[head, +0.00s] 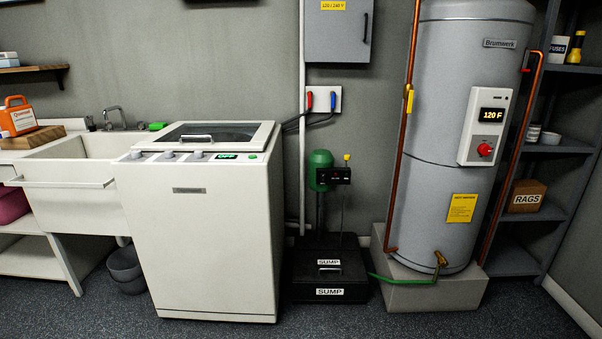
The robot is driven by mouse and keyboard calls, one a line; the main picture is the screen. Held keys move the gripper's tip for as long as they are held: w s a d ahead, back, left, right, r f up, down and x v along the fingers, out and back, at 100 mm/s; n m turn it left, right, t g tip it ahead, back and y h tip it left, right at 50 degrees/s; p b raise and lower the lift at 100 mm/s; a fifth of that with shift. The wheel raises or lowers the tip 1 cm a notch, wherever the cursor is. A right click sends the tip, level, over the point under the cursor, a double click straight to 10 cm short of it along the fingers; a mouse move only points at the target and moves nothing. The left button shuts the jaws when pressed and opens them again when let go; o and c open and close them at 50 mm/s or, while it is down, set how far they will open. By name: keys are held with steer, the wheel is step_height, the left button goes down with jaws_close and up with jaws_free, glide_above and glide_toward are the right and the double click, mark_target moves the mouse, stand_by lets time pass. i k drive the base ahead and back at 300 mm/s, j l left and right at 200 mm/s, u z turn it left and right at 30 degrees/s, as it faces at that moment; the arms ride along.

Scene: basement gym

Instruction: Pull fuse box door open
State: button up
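The fuse box (326,40) is a grey metal box on the back wall, above the gap between the washer and the water heater. Its top is cut off by the upper edge of the head view. Its door (338,47) looks shut, with a dark vertical handle (365,27) on the right side. A yellow label (333,6) is on the door. My gripper is not in view.
A white washing machine (205,240) stands left of centre, with a sink (75,170) beyond it. A sump unit (328,270) sits on the floor below the box. A grey water heater (450,130) on a plinth and shelves (560,150) stand right. Floor shows in front.

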mark_target(336, 31)
steer(key=i+u, duration=0.25)
steer(key=i, duration=0.65)
steer(key=i+l+u, duration=0.25)
steer(key=i, duration=0.65)
steer(key=i+j, duration=0.05)
